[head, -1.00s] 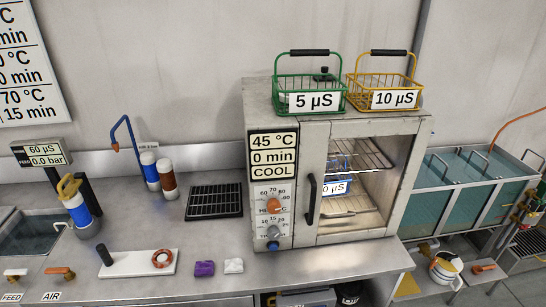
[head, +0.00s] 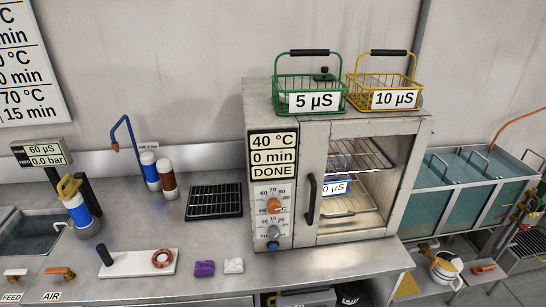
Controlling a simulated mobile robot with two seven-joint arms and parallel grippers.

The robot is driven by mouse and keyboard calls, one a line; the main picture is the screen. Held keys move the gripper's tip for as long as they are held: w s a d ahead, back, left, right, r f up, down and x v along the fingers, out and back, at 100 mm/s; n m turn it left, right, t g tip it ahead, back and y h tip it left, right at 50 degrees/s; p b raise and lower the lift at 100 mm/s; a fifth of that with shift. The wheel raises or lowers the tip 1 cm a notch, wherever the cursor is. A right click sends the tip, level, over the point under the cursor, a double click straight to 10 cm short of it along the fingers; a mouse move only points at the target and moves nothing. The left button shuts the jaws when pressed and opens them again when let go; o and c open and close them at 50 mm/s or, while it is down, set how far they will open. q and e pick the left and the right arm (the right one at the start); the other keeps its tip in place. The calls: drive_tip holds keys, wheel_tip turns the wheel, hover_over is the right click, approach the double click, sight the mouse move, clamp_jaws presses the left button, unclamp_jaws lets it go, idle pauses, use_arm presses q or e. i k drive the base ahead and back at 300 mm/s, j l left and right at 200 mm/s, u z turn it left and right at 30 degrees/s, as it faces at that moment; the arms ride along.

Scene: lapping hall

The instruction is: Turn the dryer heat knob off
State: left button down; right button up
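The dryer (head: 288,127) is a grey metal cabinet on the steel bench. Its display (head: 273,155) reads 40 °C, 0 min, DONE. The orange heat knob (head: 274,205) sits on the white dial panel below the display, under a scale with 60, 70 and 80; its exact pointer direction is too small to tell. A grey timer knob (head: 273,232) is below it, with a blue button (head: 273,246) underneath. A blue-labelled basket (head: 334,187) shows inside behind the glass door (head: 355,180), partly hidden by the frame. Neither of my grippers is in view.
A green basket (head: 311,84) marked 5 µS and a yellow basket (head: 404,82) marked 10 µS stand on the dryer. The bench front before the dryer is clear.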

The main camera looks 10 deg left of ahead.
sight(274, 206)
drive_tip(key=k+j+z, duration=0.15)
drive_tip(key=j, duration=0.3)
drive_tip(key=k+j+z, duration=0.15)
drive_tip(key=j, duration=0.25)
drive_tip(key=k+j+z, duration=0.15)
drive_tip(key=k+j, duration=0.15)
drive_tip(key=j, duration=0.05)
